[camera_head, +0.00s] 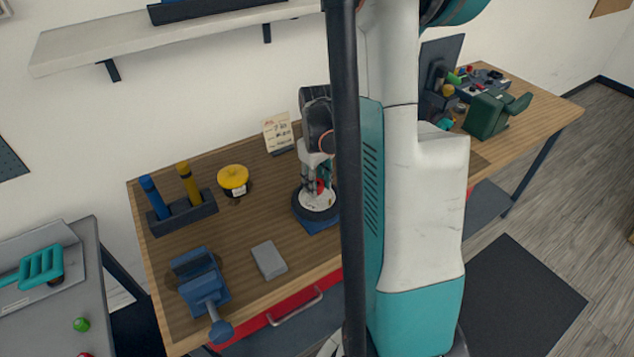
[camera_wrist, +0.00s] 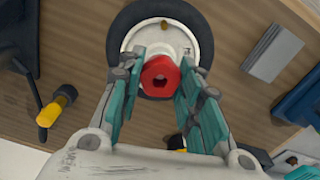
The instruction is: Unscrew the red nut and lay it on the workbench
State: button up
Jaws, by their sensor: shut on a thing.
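The red nut (camera_wrist: 160,75) sits between my gripper's teal finger pads in the wrist view, its hole facing the camera. My gripper (camera_wrist: 159,84) is shut on it from two sides. Behind the nut is a white round hub inside a black tyre-like ring (camera_wrist: 124,24). In the head view my gripper (camera_head: 318,181) points down over this wheel (camera_head: 316,208), which lies flat on a blue base on the wooden workbench (camera_head: 245,215). The nut shows there only as a small red patch (camera_head: 320,187), partly hidden by the fingers.
A grey block (camera_head: 268,260), a blue vise (camera_head: 200,283), a yellow-topped round item (camera_head: 233,180) and a dark holder with blue and yellow handles (camera_head: 182,214) stand to the left. A note card (camera_head: 278,132) stands behind. Bare wood lies between them. My arm hides the bench's middle.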

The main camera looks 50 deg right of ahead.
jog(key=n+b, duration=0.1)
jog(key=n, duration=0.5)
jog(key=o, duration=1.1)
jog(key=shift+n, duration=0.5)
jog(key=shift+o, duration=0.3)
notch_tip(320, 180, up, 12)
jog(key=p, duration=0.2)
jog(key=r+p, duration=0.1)
jog(key=p, duration=0.2)
jog(key=shift+w+a+r, duration=0.2)
jog(key=shift+a+r, duration=0.05)
jog(key=shift+a, duration=0.05)
